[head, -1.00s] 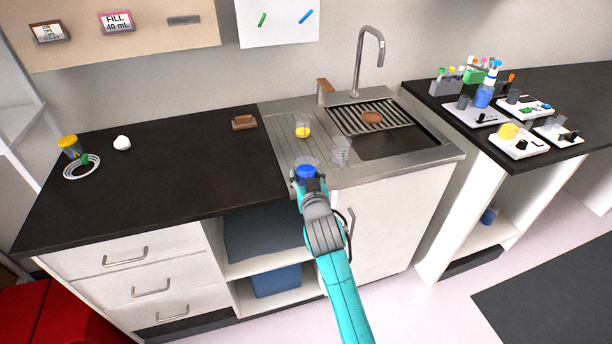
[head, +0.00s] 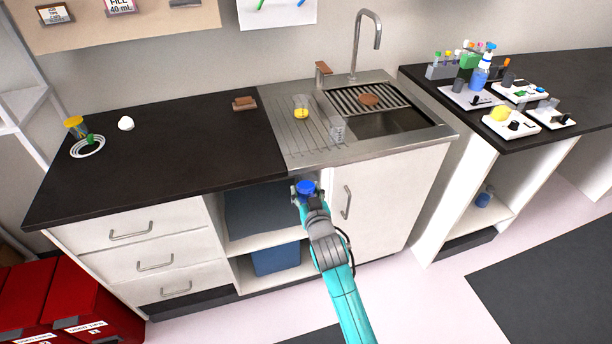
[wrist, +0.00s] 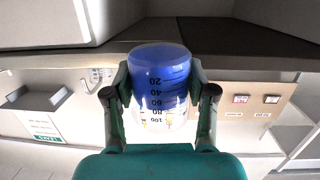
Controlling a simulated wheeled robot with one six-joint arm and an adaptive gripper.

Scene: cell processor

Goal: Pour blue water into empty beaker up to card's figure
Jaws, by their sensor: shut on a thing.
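My gripper (head: 305,194) is shut on a beaker of blue water (wrist: 160,68), held in front of the counter's front edge. In the wrist view my gripper (wrist: 158,95) has a finger on each side of the beaker. Its printed scale shows upside down there, with 20 to 100 readable. A clear, empty-looking beaker (head: 338,129) stands on the steel sink top near its front edge. A beaker with yellow liquid (head: 301,109) stands behind it to the left. The pink-framed card (head: 120,5) on the wall reads 40 mL; its top is cut off.
The sink basin (head: 390,122) and tap (head: 376,40) are right of and behind the empty beaker. A brown block (head: 245,103) lies on the black counter (head: 170,155), which is mostly clear. Red bins (head: 80,305) stand at the lower left.

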